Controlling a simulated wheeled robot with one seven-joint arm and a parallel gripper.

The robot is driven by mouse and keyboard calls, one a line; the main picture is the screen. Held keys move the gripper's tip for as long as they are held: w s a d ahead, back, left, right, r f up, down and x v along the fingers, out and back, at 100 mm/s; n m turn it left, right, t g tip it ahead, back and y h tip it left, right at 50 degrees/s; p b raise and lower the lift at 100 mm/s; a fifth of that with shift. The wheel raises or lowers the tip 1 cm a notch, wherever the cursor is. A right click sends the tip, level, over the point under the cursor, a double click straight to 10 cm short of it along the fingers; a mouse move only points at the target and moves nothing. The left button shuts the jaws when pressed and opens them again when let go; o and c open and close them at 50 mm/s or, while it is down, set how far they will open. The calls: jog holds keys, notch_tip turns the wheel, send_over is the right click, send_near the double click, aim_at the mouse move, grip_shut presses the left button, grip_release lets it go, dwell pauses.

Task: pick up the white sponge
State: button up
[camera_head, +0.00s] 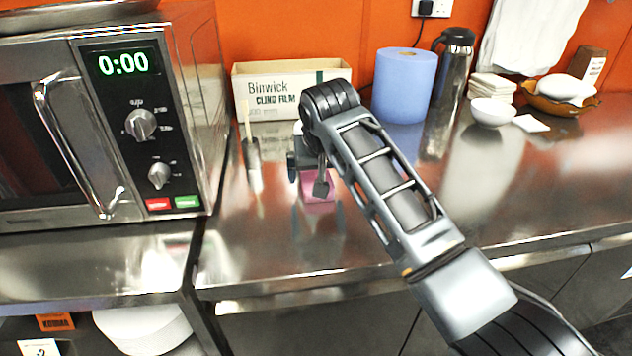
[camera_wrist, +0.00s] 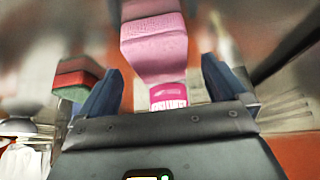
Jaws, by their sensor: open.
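My gripper (camera_head: 316,172) is low over the steel counter, with its jaws open; the wrist view shows its two dark fingers spread (camera_wrist: 160,88). A pink block-shaped object (camera_head: 319,190) is just below and between the fingers. In the wrist view this pink object (camera_wrist: 155,45) lies between and beyond the fingers, with a magenta lettered patch at its near end. I cannot tell whether the fingers touch it. No white sponge is clearly recognisable; a small flat white piece (camera_head: 530,123) lies on the counter at the right, and a white lump (camera_head: 562,87) sits in a brown dish.
A microwave (camera_head: 110,110) stands at left. Behind my gripper are a cling film box (camera_head: 285,90), blue paper roll (camera_head: 402,85) and steel flask (camera_head: 448,85). A slim container (camera_head: 252,155) stands left of my gripper. A white bowl (camera_head: 492,111) is at right. The right front counter is clear.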

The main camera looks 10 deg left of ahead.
jog(key=shift+x, duration=1.15)
jog(key=c, duration=1.2)
jog(key=shift+s+r, duration=0.1)
jog(key=shift+s+d+r, duration=0.1)
jog(key=shift+s+r, duration=0.05)
jog(key=shift+s, duration=0.05)
notch_tip(320, 180, up, 7)
jog(key=shift+f+b, duration=0.1)
jog(key=shift+b, duration=0.2)
jog(key=s+d, duration=0.2)
jog(key=s, duration=0.7)
jog(key=s+d, duration=0.3)
jog(key=s, duration=0.6)
jog(key=shift+s+d+b, duration=0.2)
jog(key=shift+s+b, duration=0.15)
jog(key=shift+f, duration=0.1)
